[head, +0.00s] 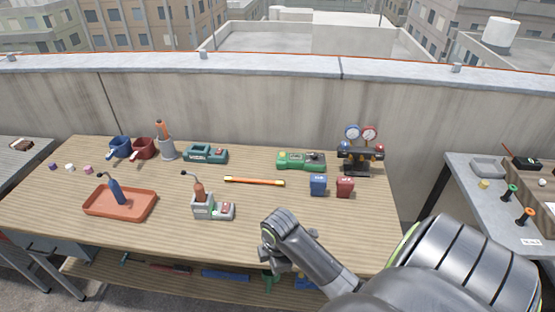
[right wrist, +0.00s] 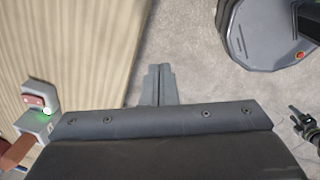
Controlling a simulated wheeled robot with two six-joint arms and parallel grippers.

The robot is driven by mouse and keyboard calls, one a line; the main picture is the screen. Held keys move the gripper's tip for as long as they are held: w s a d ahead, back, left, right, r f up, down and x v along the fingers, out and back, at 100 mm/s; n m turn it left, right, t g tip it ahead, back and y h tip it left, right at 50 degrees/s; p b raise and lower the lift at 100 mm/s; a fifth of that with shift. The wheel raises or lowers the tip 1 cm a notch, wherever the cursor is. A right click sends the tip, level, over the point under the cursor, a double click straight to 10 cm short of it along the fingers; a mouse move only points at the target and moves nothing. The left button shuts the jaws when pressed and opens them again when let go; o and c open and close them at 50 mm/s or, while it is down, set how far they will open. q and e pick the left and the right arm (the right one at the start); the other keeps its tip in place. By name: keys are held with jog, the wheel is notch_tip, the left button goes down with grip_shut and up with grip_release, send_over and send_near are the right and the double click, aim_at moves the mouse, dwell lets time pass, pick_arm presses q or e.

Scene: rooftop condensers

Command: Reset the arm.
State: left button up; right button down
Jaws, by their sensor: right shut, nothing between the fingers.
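My right arm comes in from the lower right in the head view. Its gripper (head: 274,262) is low at the bench's front edge, to the right of and nearer than the grey torch holder. In the right wrist view the right gripper's fingers (right wrist: 158,85) are together with nothing between them, over the floor just beside the bench edge. A dark claw-like part (right wrist: 302,122), seemingly my left gripper, shows at the right edge of the right wrist view, partly cut off. Its jaw state is unclear. The left arm does not show in the head view.
The wooden bench (head: 255,215) holds a torch holder (head: 205,208), an orange tray (head: 120,205), an orange-yellow rod (head: 254,181), a blue block (head: 318,184), a red block (head: 345,187) and a gauge set (head: 360,155). A side table (head: 500,205) stands right. The bench's front middle is clear.

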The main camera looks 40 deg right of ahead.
jog(key=shift+s, duration=0.15)
dwell(0.5)
jog(key=s+r+m+t+h, duration=0.1)
jog(key=s+r+m, duration=0.2)
jog(key=s+m, duration=0.45)
jog(key=s+r+m+t+h, duration=0.1)
jog(key=s+r+m, duration=0.2)
jog(key=s+m, duration=0.4)
notch_tip(320, 180, down, 25)
jog(key=g+b, duration=0.1)
jog(key=s+f+g+y+b, duration=0.1)
jog(key=s+f, duration=1.5)
jog(key=f, duration=0.2)
jog(key=shift+a+n, duration=0.35)
jog(key=shift+n, duration=0.1)
